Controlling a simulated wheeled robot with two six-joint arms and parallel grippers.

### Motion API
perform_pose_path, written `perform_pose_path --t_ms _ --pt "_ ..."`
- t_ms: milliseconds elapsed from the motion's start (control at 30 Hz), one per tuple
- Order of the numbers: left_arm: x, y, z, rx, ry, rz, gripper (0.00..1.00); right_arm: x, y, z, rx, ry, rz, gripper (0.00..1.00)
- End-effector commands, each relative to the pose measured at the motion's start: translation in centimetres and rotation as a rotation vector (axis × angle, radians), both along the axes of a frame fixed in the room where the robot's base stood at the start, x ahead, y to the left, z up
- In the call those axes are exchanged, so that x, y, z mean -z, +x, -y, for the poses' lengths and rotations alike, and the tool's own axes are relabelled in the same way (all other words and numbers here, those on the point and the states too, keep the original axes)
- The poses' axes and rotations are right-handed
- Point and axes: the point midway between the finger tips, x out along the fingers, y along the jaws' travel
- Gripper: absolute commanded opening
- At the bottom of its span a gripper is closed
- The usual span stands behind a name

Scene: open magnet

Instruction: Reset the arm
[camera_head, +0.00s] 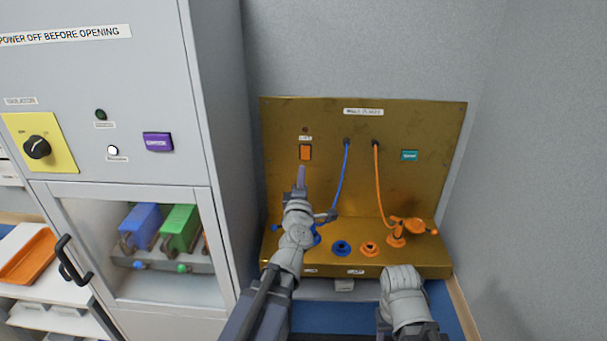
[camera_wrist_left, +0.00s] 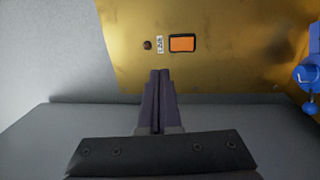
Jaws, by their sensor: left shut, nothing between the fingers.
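My left gripper (camera_head: 301,172) is shut and empty. It points up at the brass panel (camera_head: 430,122), just below the orange rocker switch (camera_head: 305,152). In the left wrist view its closed fingers (camera_wrist_left: 159,75) stand below and left of the orange switch (camera_wrist_left: 182,44), with brass showing between them. Whether the fingertips touch the panel cannot be told. A small dark red lamp (camera_wrist_left: 147,45) sits left of the switch. My right arm shows at the lower right in the head view, but its gripper cannot be made out.
Blue and orange cables run down the panel to its base. An orange plug (camera_head: 412,226) and a blue socket (camera_head: 342,248) are on the base. A grey cabinet (camera_head: 222,120) with a yellow rotary switch (camera_head: 38,143) and black door handle (camera_head: 70,262) stands left. A wall closes the right side.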

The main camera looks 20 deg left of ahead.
Motion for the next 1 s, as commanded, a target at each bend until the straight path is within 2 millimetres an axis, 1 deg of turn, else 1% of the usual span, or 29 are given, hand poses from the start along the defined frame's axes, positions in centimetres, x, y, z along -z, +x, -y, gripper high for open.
perform_pose_path --t_ms 167,233,267,367,400,467,500,533,567,600,633,667,700,767,800,867,900,1000 --pt "0.1 0.0 0.1 0.004 0.002 -0.002 0.00 0.0 0.0 0.0 0.000 0.000 0.000 0.50" --pt "0.4 0.2 1.0 0.030 0.023 -0.016 0.00 0.2 0.0 0.0 0.000 0.000 0.000 0.50" --pt "0.7 0.3 1.8 0.055 0.042 -0.029 0.00 0.3 0.0 0.0 0.000 0.000 0.000 0.50" --pt "2.5 0.7 6.0 0.187 0.152 -0.104 0.00 0.8 0.0 0.0 0.000 0.000 0.000 0.50" --pt "3.7 0.7 8.3 0.262 0.217 -0.149 0.00 1.1 0.0 0.0 -0.001 0.000 0.000 0.50" --pt "6.0 0.3 12.0 0.384 0.327 -0.226 0.00 1.5 0.0 0.0 -0.001 0.000 0.000 0.50" --pt "7.7 -0.2 14.4 0.468 0.406 -0.282 0.00 1.8 0.0 0.0 -0.001 0.000 0.000 0.50" --pt "9.1 -0.8 16.0 0.529 0.466 -0.324 0.00 2.0 0.0 0.0 -0.001 0.000 0.000 0.50" --pt "10.5 -1.5 17.6 0.592 0.527 -0.369 0.00 2.2 0.0 0.0 -0.001 0.000 0.000 0.50" --pt "12.6 -2.5 19.4 0.673 0.608 -0.430 0.00 2.5 0.0 0.0 -0.001 0.000 0.000 0.50" --pt "14.1 -3.5 20.6 0.734 0.668 -0.477 0.00 2.7 0.0 0.0 -0.001 0.000 0.000 0.50" --pt "15.6 -4.5 21.6 0.792 0.727 -0.525 0.00 2.9 0.0 0.0 -0.001 0.000 0.000 0.50" --pt "17.7 -6.0 22.7 0.869 0.807 -0.590 0.00 3.2 0.0 0.0 -0.001 0.000 0.000 0.50" --pt "20.6 -8.5 23.8 0.980 0.924 -0.693 0.00 3.6 0.0 0.0 -0.002 -0.001 0.000 0.50" --pt "22.5 -10.3 24.2 1.050 0.999 -0.765 0.00 3.9 0.0 0.0 -0.002 -0.001 0.000 0.50" --pt "24.9 -13.0 24.2 1.150 1.107 -0.875 0.00 4.3 0.0 0.0 -0.002 -0.001 0.000 0.50" --pt "26.3 -14.8 23.9 1.210 1.174 -0.947 0.00 4.5 0.0 0.0 -0.002 -0.001 0.000 0.50" --pt "28.7 -18.8 22.6 1.337 1.310 -1.124 0.00 5.0 0.0 0.0 -0.002 -0.001 0.000 0.50"
